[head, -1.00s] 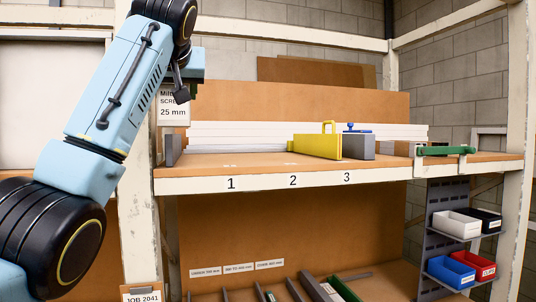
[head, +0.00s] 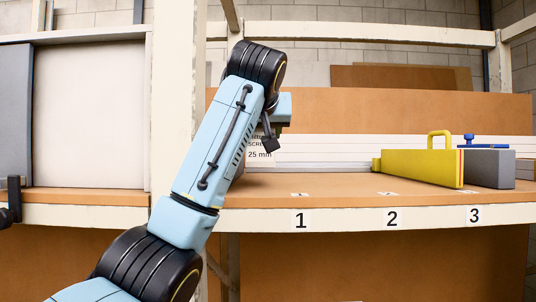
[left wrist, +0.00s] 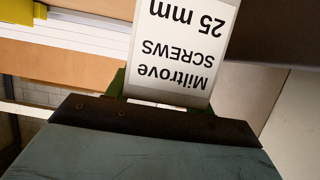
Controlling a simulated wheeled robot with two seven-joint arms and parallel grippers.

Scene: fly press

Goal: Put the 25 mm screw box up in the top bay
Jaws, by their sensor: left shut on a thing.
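The 25 mm screw box (head: 260,155) has a white label reading "25 mm". It hangs in my left gripper (head: 282,126), which is mostly hidden behind my wrist in the head view. In the left wrist view the box's label (left wrist: 182,45) appears upside down, and the left gripper (left wrist: 160,102) is shut on the box. The box is at the left end of the upper shelf (head: 345,196), above the area left of number 1. I cannot tell whether it touches the shelf. My right gripper is not in view.
A yellow box with a loop handle (head: 420,168) and a grey block (head: 490,169) stand at the right, around numbers 2 and 3. The shelf top between the screw box and the yellow box is clear. A white upright post (head: 178,100) stands left of the screw box.

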